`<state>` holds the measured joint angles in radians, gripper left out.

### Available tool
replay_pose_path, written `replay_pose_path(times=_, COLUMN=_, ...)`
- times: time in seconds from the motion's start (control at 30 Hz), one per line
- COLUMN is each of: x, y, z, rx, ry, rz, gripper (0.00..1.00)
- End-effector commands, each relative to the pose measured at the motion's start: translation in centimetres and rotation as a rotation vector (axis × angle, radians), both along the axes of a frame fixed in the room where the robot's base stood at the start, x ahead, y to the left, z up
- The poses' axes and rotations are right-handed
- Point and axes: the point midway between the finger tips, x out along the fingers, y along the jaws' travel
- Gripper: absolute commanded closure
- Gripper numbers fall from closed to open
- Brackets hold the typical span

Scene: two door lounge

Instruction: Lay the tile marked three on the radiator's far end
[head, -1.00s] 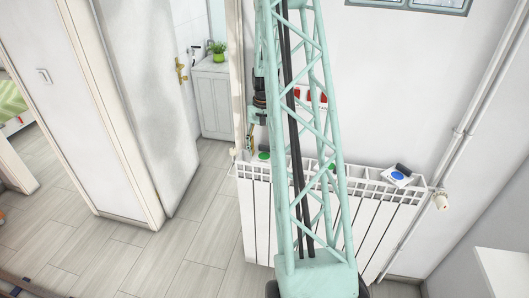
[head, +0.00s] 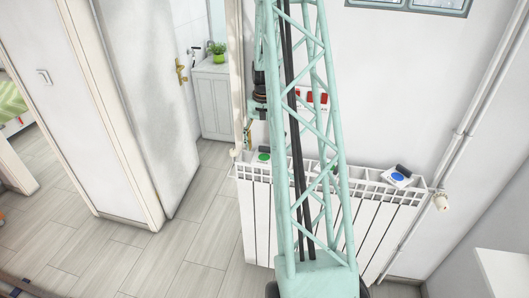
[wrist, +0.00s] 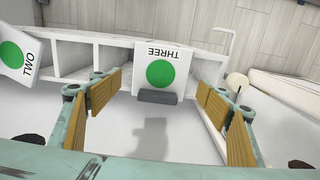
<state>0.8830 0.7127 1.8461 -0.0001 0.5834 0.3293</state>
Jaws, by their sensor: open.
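The tile marked three (wrist: 158,62) is white with a green dot and a dark grip bar along one edge. In the wrist view it lies on the radiator top, near the end with the valve. In the head view this tile (head: 262,157) sits at the radiator's left end. The white radiator (head: 262,210) stands along the wall. My gripper (wrist: 158,92) is open and empty, its wooden-padded fingers apart on either side of the tile's grip bar. In the head view my gripper (head: 249,131) is just above the tile.
The tile marked two (wrist: 16,56) lies farther along the radiator. A blue-dotted tile (head: 397,176) rests near the right end. A pale valve knob (wrist: 237,82) is beside the tile marked three. A red-and-white item (head: 316,98) is on the wall behind my mast.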

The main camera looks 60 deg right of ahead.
Motion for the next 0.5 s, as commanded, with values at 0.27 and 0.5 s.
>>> replay_pose_path(times=0.27, x=0.1, y=-0.1, z=3.7, rx=-0.002, ry=-0.002, rz=0.0, gripper=0.3)
replay_pose_path(times=0.5, x=0.1, y=-0.1, z=6.8, rx=-0.002, ry=-0.002, rz=0.0, gripper=0.3)
